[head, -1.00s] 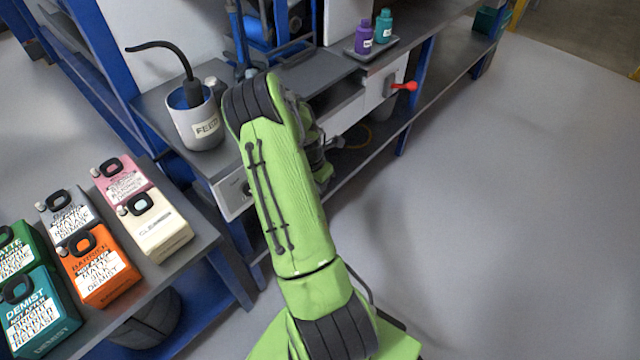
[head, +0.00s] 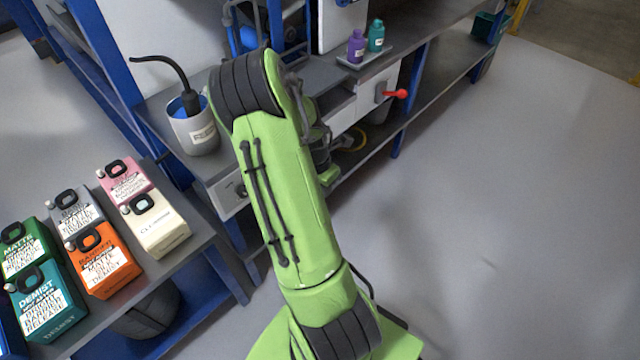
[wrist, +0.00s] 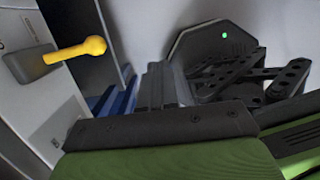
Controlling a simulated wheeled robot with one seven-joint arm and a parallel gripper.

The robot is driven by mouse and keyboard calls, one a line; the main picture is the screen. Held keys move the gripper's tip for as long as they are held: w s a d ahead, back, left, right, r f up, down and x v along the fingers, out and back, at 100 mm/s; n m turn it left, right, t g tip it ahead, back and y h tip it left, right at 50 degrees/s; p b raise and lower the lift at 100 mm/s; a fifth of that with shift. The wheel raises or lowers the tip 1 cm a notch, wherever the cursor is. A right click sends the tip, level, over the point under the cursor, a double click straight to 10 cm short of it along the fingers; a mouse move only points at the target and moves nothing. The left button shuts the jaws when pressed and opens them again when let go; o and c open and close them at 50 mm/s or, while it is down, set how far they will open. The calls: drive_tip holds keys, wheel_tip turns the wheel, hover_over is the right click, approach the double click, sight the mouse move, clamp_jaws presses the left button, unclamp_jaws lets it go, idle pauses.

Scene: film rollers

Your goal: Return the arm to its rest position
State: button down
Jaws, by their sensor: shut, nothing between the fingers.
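My green arm (head: 290,200) reaches up and away across the middle of the head view, bent at a dark-ribbed joint. It hides most of my gripper in that view. In the wrist view, my gripper (wrist: 160,85) shows as dark pads close together, with black linkage bars to the right. It is shut and holds nothing. A green arm part fills the bottom of that view.
A workbench behind the arm carries a grey cup (head: 194,132), a purple bottle (head: 356,47) and a teal bottle (head: 376,37). A red lever (head: 396,94) sticks out. Labelled jugs (head: 104,262) stand at left. A yellow handle (wrist: 75,50) is near. Floor at right is clear.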

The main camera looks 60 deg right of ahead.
idle(0.6)
drive_tip(key=w+a+r+m+t+y+p, duration=0.1)
drive_tip(key=w+a+r+m+t+p, duration=0.15)
drive_tip(key=a+r, duration=0.55)
drive_tip(key=w+a+r+m+t+p, duration=0.1)
drive_tip(key=w+a+r+m+p, duration=0.2)
drive_tip(key=a+r, duration=0.55)
drive_tip(key=s+a+r+m+t+p, duration=0.1)
drive_tip(key=s+a+r+m, duration=0.4)
drive_tip(key=a+r, duration=0.2)
drive_tip(key=s+a+r+m+t+y+p, duration=0.1)
drive_tip(key=s+a+r+m+t, duration=0.1)
drive_tip(key=s+a+r+m, duration=0.3)
wheel_tip(320, 180, up, 4)
drive_tip(key=shift+s+a+r+m+p, duration=0.1)
drive_tip(key=shift+s+a+m+p, duration=0.4)
drive_tip(key=shift+a, duration=0.45)
